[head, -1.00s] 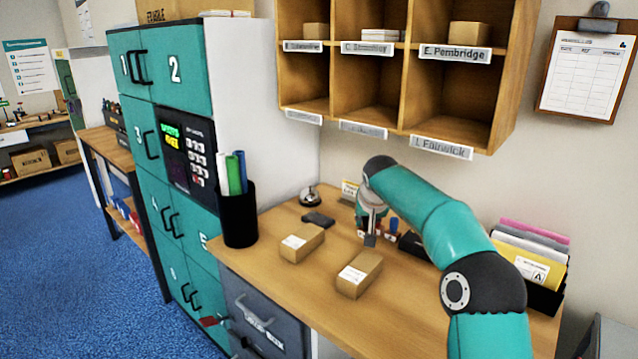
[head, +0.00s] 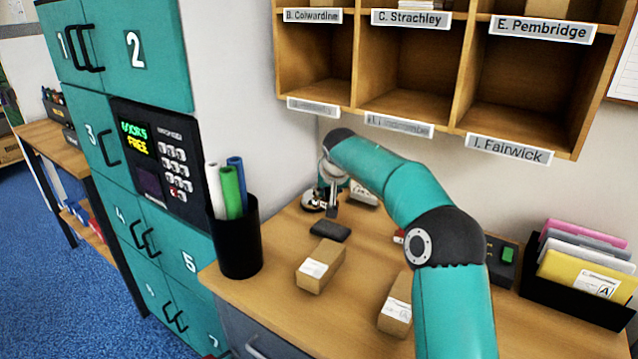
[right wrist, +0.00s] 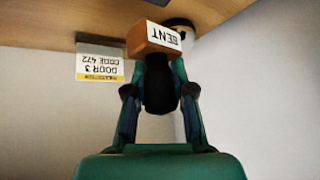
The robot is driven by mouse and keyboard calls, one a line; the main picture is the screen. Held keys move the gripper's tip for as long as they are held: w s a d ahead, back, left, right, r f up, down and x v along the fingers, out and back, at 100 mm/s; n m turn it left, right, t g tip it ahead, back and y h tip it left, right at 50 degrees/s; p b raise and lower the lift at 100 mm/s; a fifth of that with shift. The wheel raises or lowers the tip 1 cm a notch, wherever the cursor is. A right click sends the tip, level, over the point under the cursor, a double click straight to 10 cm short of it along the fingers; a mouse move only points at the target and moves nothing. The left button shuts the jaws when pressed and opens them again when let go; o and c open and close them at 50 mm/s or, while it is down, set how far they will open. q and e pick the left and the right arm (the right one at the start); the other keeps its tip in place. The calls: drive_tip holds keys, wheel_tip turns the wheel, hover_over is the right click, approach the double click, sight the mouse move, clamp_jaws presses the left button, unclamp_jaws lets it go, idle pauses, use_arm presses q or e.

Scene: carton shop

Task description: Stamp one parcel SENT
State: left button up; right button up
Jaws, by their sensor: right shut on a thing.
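My right gripper (head: 333,198) is above the back of the wooden bench (head: 270,290), near the bell and a dark flat pad (head: 330,232). In the right wrist view its fingers (right wrist: 158,88) are shut on the dark handle of the SENT stamp (right wrist: 150,42), a brown block with a white label. Two small brown parcels with white labels lie on the bench: one left (head: 325,268), in front of the pad, and one right (head: 397,305), partly behind my right arm. My left gripper is not in view.
A bell (head: 312,201) stands behind the pad. A black pen cup (head: 238,240) is at the left edge, beside the teal lockers (head: 150,60). Pigeonholes (head: 405,100) hang above. A DOOR 3 card (right wrist: 100,63) stands at the back. A file holder (head: 570,300) is on the right.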

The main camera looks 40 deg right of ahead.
drive_tip(key=shift+d+f, duration=0.1)
drive_tip(key=shift+s+f+b, duration=0.15)
drive_tip(key=shift+f+b, duration=0.35)
drive_tip(key=shift+b, duration=0.15)
wheel_tip(320, 180, down, 5)
drive_tip(key=b, duration=0.4)
drive_tip(key=shift+r, duration=0.15)
drive_tip(key=shift+f+b, duration=0.4)
drive_tip(key=shift+f, duration=0.05)
idle(0.4)
idle(0.5)
wheel_tip(320, 180, up, 7)
drive_tip(key=p, duration=0.6)
drive_tip(key=shift+r, duration=0.1)
idle(0.3)
